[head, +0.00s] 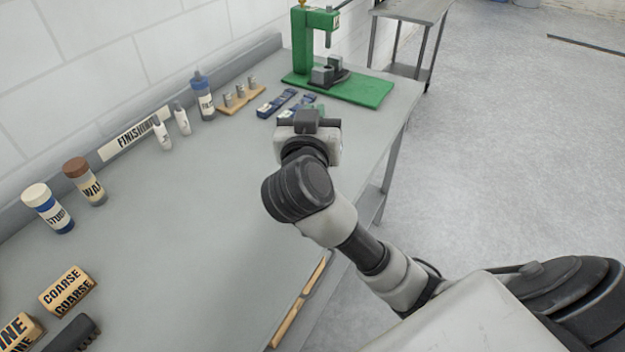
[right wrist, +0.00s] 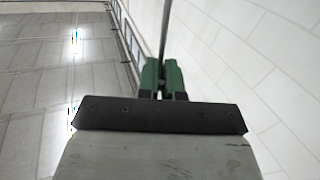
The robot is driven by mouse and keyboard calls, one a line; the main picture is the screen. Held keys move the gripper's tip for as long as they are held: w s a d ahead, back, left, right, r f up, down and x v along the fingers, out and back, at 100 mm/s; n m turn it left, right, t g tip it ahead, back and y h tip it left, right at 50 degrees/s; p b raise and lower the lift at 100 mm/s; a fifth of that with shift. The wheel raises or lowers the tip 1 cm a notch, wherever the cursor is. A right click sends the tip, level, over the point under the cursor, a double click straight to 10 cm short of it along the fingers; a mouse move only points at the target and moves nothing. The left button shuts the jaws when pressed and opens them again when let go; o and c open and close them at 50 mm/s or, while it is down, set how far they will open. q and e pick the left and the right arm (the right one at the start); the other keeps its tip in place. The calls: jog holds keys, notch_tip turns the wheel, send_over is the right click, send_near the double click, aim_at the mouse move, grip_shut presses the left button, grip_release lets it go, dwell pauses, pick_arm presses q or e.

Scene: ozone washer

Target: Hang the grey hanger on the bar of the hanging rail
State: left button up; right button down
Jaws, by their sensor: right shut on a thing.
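My right gripper shows in the right wrist view (right wrist: 163,78) with two green fingers close together. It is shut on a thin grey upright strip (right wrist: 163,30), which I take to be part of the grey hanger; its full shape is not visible. My left gripper is not in view.
The grey workbench (head: 190,225) carries a green press (head: 340,85), bottles (head: 48,208) and labelled blocks (head: 67,290). Its middle is mostly clear. Another metal table (head: 415,10) stands behind. Open floor (head: 510,140) lies to the right. A white wall runs along the left.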

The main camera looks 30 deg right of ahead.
jog(key=w+d+f+m+g+h+b, duration=0.25)
jog(key=d+m+g+h, duration=0.2)
jog(key=d, duration=0.35)
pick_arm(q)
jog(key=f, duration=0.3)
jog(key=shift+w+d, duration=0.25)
pick_arm(e)
jog(key=w+a+f, duration=0.3)
jog(key=w+f, duration=0.7)
jog(key=f, duration=0.1)
jog(key=shift+w+a+f+m+g, duration=0.25)
jog(key=shift+f+m+g, duration=0.05)
jog(key=shift+m+g, duration=0.05)
pick_arm(q)
jog(key=shift+p, duration=0.35)
pick_arm(e)
jog(key=shift+f, duration=0.1)
jog(key=c, duration=1.7)
grip_release()
jog(key=shift+f, duration=0.1)
jog(key=o, duration=0.4)
